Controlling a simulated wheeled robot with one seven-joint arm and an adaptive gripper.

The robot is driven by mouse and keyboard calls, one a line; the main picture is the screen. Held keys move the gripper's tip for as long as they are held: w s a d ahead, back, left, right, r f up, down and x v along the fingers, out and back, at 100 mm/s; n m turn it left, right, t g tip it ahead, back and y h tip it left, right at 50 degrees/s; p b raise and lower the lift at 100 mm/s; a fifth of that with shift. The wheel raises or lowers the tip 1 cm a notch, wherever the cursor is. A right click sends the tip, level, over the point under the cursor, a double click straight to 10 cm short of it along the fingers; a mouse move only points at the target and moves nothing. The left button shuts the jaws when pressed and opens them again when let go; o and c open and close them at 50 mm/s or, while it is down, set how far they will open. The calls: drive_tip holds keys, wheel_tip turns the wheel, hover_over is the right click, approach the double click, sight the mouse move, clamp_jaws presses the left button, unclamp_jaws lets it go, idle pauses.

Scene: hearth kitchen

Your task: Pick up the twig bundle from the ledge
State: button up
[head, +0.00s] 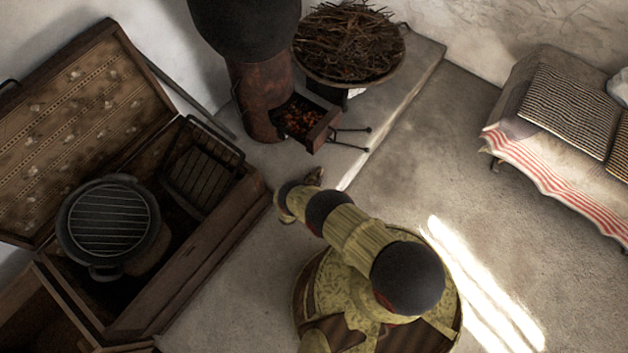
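A heap of thin brown twigs (348,42) lies in a wide round shallow pan (385,72) at the top middle of the head view. The pan stands above the pale stone ledge (405,75) along the wall. No separate tied bundle can be made out. My gripper (315,178) is at the end of my arm, over or near the ledge's lower end, well below the twigs in the picture and apart from them. It is small and partly hidden by my wrist, so its fingers and anything between them cannot be made out.
A rusty stove (258,95) with an open drawer of glowing embers (300,120) and dark rods stands left of the twigs. An open wooden chest (215,235) holds a pot (108,225) and a grate. A bed (560,150) stands right; the floor between is clear.

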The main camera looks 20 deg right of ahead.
drive_tip(key=c, duration=0.6)
drive_tip(key=shift+r, duration=0.15)
